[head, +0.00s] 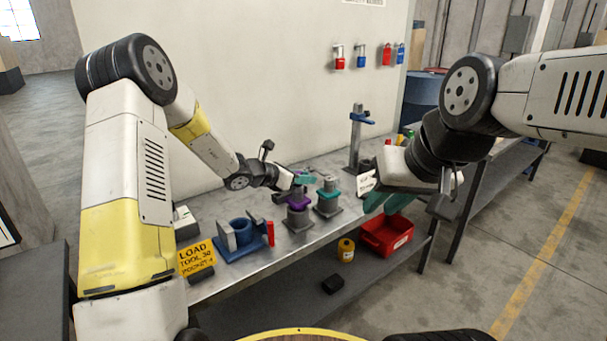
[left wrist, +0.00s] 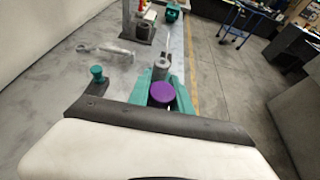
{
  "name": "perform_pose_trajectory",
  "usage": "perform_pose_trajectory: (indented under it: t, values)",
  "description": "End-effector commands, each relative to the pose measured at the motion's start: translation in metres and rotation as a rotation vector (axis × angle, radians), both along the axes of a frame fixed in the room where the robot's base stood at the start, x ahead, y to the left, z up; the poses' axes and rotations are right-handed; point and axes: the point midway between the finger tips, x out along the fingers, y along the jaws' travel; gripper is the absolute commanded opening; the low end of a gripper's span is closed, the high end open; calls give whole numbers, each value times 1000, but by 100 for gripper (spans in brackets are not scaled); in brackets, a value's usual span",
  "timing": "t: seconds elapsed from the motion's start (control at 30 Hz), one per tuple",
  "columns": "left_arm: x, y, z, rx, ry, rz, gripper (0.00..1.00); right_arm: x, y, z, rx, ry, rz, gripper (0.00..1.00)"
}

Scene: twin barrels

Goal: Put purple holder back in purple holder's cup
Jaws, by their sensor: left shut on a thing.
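The purple holder (head: 298,203) shows as a purple band just above a grey cup with a square base (head: 298,221) on the bench. I cannot tell whether it is seated in the cup. My left gripper (head: 299,184) is at the holder's top and shut on it. In the left wrist view the holder's round purple top (left wrist: 162,92) lies between my teal fingers. My right gripper (head: 388,202) hangs in front of the bench, away from the holder, with its teal fingers apart and nothing seen between them.
A teal-banded holder (head: 328,188) stands in its own cup close to the right. A blue fixture (head: 241,238) and a yellow sign (head: 197,260) are to the left. A grey post stand (head: 356,140) is behind. A red bin (head: 386,236) and yellow canister (head: 346,250) are lower down.

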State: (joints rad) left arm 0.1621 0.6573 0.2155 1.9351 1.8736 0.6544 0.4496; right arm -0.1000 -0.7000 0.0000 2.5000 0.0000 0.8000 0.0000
Motion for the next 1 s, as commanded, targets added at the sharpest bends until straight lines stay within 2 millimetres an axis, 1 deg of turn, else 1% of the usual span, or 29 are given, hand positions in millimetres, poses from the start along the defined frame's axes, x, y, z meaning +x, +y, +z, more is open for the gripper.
perform_pose_trajectory:
  t: [0.83,0.87,0.9,0.97,1.0]
  values:
    - [0,-1,-18,-3,-3,0,0,0,0,0,0,0,0,25]
    - [1,-1,-17,-2,-4,-1,31,0,0,0,0,0,0,25]
    - [0,0,-17,-2,-4,-1,39,0,0,0,0,0,0,25]
    - [0,0,-18,-1,-3,-1,51,0,0,0,0,0,0,25]
    - [0,0,-18,-1,-3,-1,51,0,0,0,0,0,0,25]
